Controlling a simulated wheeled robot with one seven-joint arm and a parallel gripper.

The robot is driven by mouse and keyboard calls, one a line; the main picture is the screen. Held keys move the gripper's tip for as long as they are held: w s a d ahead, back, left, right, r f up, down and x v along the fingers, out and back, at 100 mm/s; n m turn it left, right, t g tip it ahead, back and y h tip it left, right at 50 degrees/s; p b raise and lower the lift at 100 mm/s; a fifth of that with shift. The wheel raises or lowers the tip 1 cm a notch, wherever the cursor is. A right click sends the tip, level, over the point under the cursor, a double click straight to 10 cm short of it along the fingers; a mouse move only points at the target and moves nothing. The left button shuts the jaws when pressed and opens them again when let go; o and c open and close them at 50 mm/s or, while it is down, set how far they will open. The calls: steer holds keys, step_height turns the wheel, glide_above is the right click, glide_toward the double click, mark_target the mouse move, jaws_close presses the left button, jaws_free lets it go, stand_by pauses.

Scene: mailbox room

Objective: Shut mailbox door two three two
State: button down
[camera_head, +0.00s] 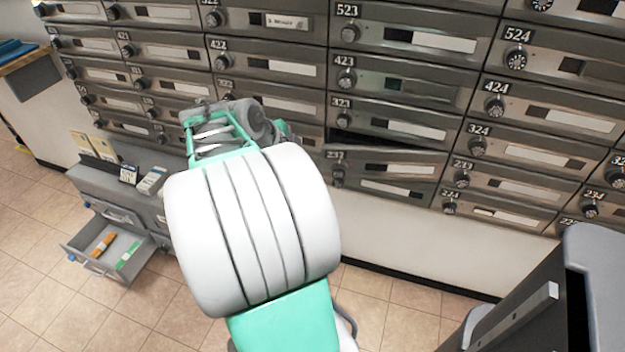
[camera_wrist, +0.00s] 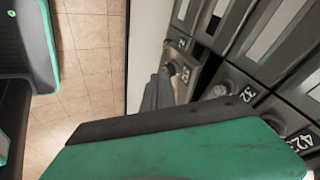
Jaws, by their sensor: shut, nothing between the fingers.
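Mailbox door 232 (camera_head: 390,170) is in the lower part of the mailbox wall, below door 323 (camera_head: 400,122). It stands slightly ajar, with a dark gap along its top edge. Its number is only partly readable. In the wrist view, the plate with a knob and partly readable number (camera_wrist: 184,82) seems to be the same door. My gripper (camera_head: 228,130) is shut and empty, to the left of door 232 in the head view, in front of the lower left boxes. My white wrist hides part of the wall, and the fingertips are not clear.
A grey cabinet (camera_head: 120,190) with an open drawer (camera_head: 85,240) holding small items stands at the lower left. A grey object (camera_head: 590,280) fills the lower right corner. Tiled floor (camera_head: 390,300) is clear below door 232.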

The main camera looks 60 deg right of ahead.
steer(key=b, duration=0.1)
glide_toward(325, 168)
step_height(325, 168, down, 4)
steer(key=s+a, duration=0.1)
steer(key=s, duration=0.2)
steer(key=w+d, duration=0.2)
steer(key=d, duration=0.1)
steer(key=shift+w+d+r, duration=0.1)
steer(key=shift+d+r, duration=0.05)
steer(key=shift+d, duration=0.15)
